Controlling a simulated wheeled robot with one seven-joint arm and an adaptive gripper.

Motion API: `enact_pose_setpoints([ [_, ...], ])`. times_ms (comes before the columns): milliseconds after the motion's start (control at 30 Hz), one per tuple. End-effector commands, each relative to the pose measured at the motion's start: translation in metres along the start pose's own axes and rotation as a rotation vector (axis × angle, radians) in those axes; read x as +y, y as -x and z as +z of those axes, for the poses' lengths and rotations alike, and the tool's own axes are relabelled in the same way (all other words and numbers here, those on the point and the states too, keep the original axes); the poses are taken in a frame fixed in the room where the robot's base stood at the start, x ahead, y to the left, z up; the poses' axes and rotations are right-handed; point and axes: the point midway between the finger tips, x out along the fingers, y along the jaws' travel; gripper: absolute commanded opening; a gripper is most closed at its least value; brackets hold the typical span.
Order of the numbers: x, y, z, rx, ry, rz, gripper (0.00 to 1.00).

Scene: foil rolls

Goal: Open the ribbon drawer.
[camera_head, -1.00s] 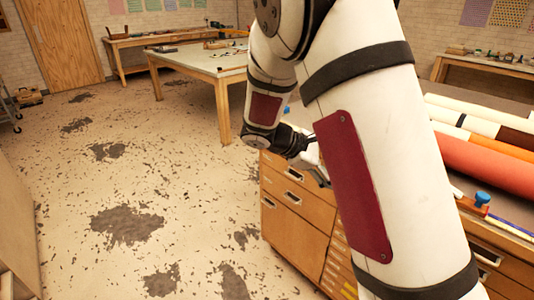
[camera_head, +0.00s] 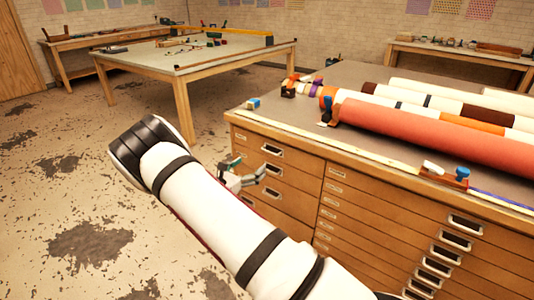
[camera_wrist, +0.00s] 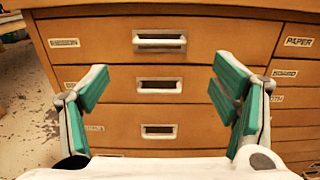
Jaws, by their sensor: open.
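The wooden cabinet (camera_head: 400,215) has a left column of wide drawers with metal pull handles. In the wrist view, the top drawer (camera_wrist: 225,40) has a blurred label at its left that seems to read RIBBON, and a metal handle (camera_wrist: 160,40) at its middle. It looks closed. Two more drawers with handles lie below it. My gripper (camera_wrist: 160,75) is open and empty, its green-padded fingers spread wide either side of the handle column, short of the drawer fronts. In the head view my gripper (camera_head: 250,175) is in front of this left column.
Rolls (camera_head: 440,135) in red, white and orange lie on the cabinet top. A column of shallow drawers is to the right. A work table (camera_head: 185,60) with tools stands behind at left.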

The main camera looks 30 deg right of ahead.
Motion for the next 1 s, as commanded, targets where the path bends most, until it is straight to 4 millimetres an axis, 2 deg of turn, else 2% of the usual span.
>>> enact_pose_setpoints([
  [300,-0.002,-0.063,0.0,-0.001,-0.003,-0.005,0.8],
  [500,-0.002,-0.097,0.0,0.0,-0.003,-0.004,0.8],
  [700,-0.001,-0.115,0.0,0.001,-0.002,-0.002,0.8],
  [1000,-0.001,-0.119,0.0,0.001,-0.002,-0.002,0.8],
])
